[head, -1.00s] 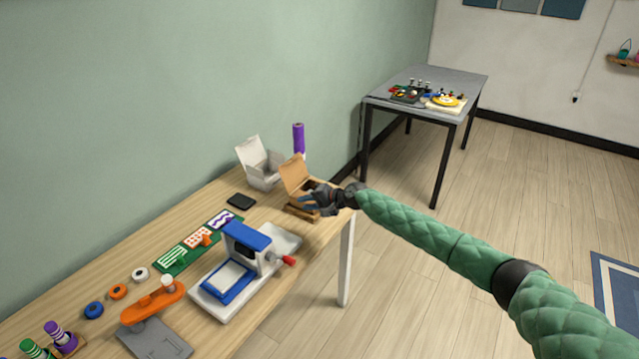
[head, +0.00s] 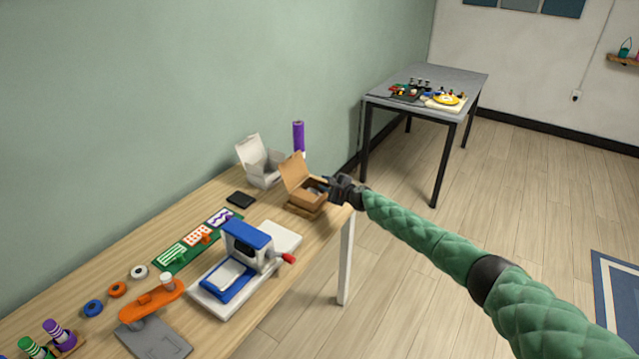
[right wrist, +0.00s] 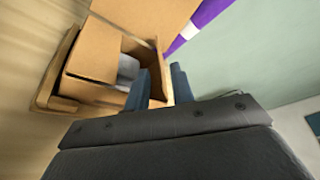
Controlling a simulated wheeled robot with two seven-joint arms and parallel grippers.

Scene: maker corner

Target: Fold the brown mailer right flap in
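The brown mailer (head: 308,199) is a small cardboard box at the table's far right end, its lid (head: 294,170) raised at the back. It also shows in the right wrist view (right wrist: 93,62), with a grey item (right wrist: 128,70) inside. My right gripper (head: 325,185) is at the mailer's right side. In the right wrist view its two blue-grey fingers (right wrist: 160,85) stand apart, with brown cardboard at the box's right edge showing between them. I cannot tell whether they touch that cardboard. The right flap is largely hidden by the gripper. My left gripper is out of view.
A white open box (head: 262,172) and a purple roll (head: 298,137) stand behind the mailer. A blue-and-white press (head: 240,262) with a red handle is nearer. A black pad (head: 241,199) lies left.

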